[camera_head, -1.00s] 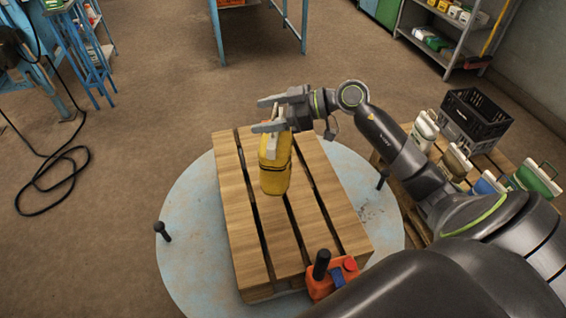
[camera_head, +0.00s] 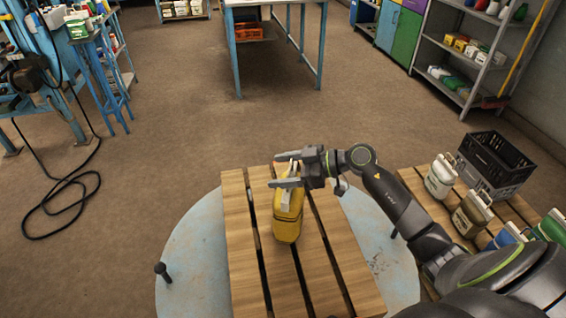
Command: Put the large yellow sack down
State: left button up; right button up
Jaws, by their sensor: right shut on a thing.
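The large yellow sack (camera_head: 288,218) is upright over the wooden pallet (camera_head: 238,230), near its far middle. Its light top part sits between the fingers of my right gripper (camera_head: 284,173), which is shut on it. The gripper reaches in from the right at the sack's top. I cannot tell whether the sack's bottom touches the slats. My left gripper is not in view.
The pallet lies on a round pale blue platform (camera_head: 190,262) with a dark post (camera_head: 162,271) at its left. At the right, a second pallet holds several sacks, including a white one (camera_head: 441,176), and black crates (camera_head: 492,160). The pallet's near slats are bare.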

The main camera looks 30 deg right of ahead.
jog(key=shift+f, duration=0.95)
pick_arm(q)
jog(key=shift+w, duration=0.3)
pick_arm(e)
jog(key=shift+f, duration=0.2)
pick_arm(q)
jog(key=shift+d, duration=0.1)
pick_arm(e)
jog(key=o, duration=2)
jog(key=shift+s+f, duration=0.1)
jog(key=shift+f, duration=0.05)
jog(key=shift+o, duration=0.2)
pick_arm(q)
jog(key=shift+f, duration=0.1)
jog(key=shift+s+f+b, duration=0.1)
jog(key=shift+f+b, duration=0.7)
jog(key=shift+b, duration=0.1)
pick_arm(e)
jog(key=v, duration=1.2)
